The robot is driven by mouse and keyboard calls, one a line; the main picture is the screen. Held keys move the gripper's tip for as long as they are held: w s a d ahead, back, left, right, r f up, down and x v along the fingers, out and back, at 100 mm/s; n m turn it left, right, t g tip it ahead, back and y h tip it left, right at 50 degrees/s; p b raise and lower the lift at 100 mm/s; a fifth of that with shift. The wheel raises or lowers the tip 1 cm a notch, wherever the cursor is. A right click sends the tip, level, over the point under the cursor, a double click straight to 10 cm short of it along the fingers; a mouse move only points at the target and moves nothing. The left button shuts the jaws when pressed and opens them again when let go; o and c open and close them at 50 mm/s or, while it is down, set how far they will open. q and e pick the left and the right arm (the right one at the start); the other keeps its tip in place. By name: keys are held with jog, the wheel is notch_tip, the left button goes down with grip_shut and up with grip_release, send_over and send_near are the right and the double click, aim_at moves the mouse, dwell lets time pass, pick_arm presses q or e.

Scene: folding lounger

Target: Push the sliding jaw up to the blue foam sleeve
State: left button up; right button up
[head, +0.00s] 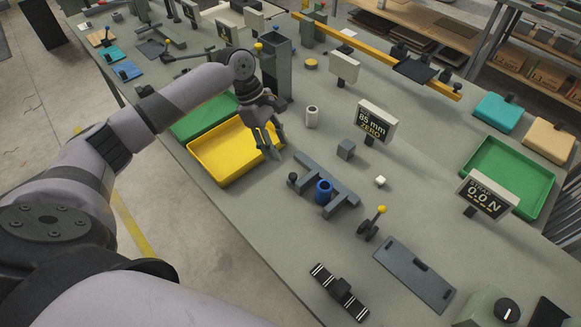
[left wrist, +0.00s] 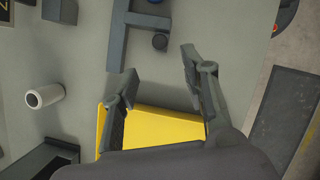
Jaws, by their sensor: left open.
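My left gripper (head: 273,146) is open and empty, above the yellow tray's right edge, apart from the jaw. It also shows in the left wrist view (left wrist: 160,62). My right gripper is not in view.
The yellow tray (head: 217,165) lies below and left of my gripper. A white cylinder (head: 312,117), a grey cube (head: 346,149) and an "85 mm ZERO" display (head: 377,122) stand behind the fixture. A yellow-knobbed lever (head: 373,222) stands to its right.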

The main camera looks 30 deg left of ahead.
aim_at(292, 175)
pick_arm(q)
jog(key=p+x, duration=0.1)
jog(key=x, duration=0.8)
jog(key=shift+d+f, duration=0.2)
jog(key=shift+f, duration=0.35)
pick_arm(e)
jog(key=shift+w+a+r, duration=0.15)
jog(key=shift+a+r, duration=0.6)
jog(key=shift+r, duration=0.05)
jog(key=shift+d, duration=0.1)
pick_arm(q)
jog(key=c, duration=0.4)
jog(key=shift+s+r, duration=0.1)
jog(key=shift+c, duration=1.3)
grip_shut()
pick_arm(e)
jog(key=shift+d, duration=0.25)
